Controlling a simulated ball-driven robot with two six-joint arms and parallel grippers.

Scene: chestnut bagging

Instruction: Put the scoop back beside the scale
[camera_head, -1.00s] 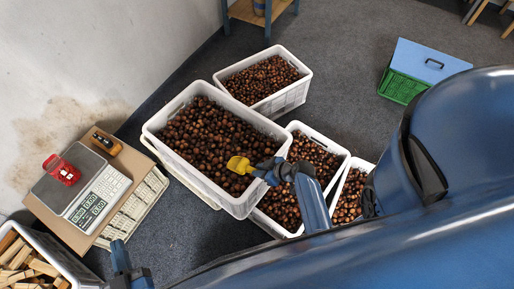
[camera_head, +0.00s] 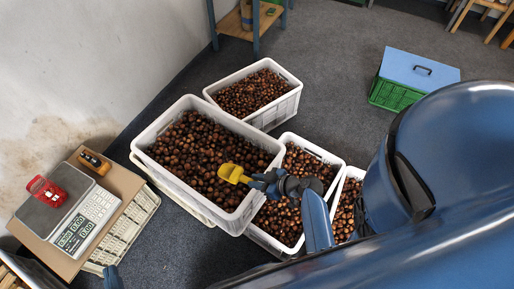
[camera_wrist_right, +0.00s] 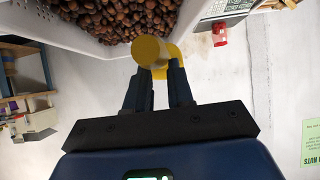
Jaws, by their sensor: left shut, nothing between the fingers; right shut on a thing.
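The yellow scoop (camera_head: 232,173) is held by my right gripper (camera_head: 252,179) over the near side of the large white crate of chestnuts. In the right wrist view the scoop (camera_wrist_right: 147,53) sits between the fingertips (camera_wrist_right: 160,78), which are shut on its handle. The scale (camera_head: 72,210) stands on a cardboard-brown board at the left, well away from the scoop; part of it shows at the top of the wrist view (camera_wrist_right: 226,9). A red container (camera_head: 47,191) is on its plate.
The large crate (camera_head: 186,184) lies between scoop and scale, with other chestnut crates behind (camera_head: 285,106) and to the right (camera_head: 331,160). An orange-brown object (camera_head: 94,162) lies beside the scale. A crate of wood (camera_head: 12,278) is at lower left.

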